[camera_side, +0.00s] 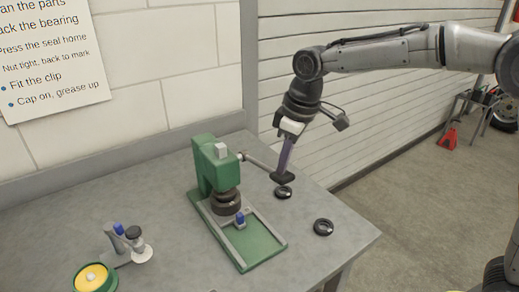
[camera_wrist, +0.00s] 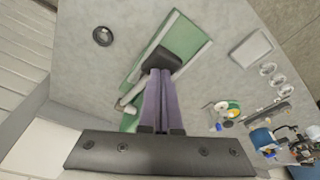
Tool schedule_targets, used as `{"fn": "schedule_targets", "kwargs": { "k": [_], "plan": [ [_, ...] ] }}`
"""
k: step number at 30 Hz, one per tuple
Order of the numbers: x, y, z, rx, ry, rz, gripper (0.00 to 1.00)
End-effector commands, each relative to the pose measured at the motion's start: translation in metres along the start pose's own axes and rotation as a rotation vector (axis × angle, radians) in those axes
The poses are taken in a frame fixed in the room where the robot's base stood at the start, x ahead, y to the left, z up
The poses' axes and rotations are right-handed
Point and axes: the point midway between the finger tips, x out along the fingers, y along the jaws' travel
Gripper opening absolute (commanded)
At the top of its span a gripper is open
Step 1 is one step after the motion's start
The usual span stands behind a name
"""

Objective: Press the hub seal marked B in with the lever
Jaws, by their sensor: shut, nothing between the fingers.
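The green press (camera_side: 215,170) stands on the bench with a dark round hub (camera_side: 226,203) under its ram. Its grey lever (camera_side: 258,163) sticks out to the right and ends in a dark pad (camera_side: 284,178). My gripper (camera_side: 284,170) is shut and empty, its purple fingers pointing down with their tips at the pad, apparently touching it. In the wrist view the fingertips (camera_wrist: 162,72) meet the dark pad (camera_wrist: 162,59). One black ring seal (camera_side: 283,192) lies just below the pad, another (camera_side: 323,227) nearer the bench corner. No letter is readable on either.
A small blue-topped piece (camera_side: 240,218) sits on the press base rails. At the front left are a yellow and green round tin (camera_side: 95,278) and a small stand with blue parts (camera_side: 125,240). A wall lies behind the bench; its right edge drops to the floor.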

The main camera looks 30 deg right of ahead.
Motion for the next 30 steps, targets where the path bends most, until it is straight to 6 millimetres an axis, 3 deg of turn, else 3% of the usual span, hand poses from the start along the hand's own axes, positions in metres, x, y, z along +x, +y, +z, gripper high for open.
{"fn": "schedule_targets", "kwargs": {
  "k": [17,30],
  "plan": [
    [0.009,-0.001,0.004,0.0,-0.003,-0.001,0.0],
    [0.029,-0.003,0.012,0.0,-0.005,-0.001,0.0]
  ]
}}
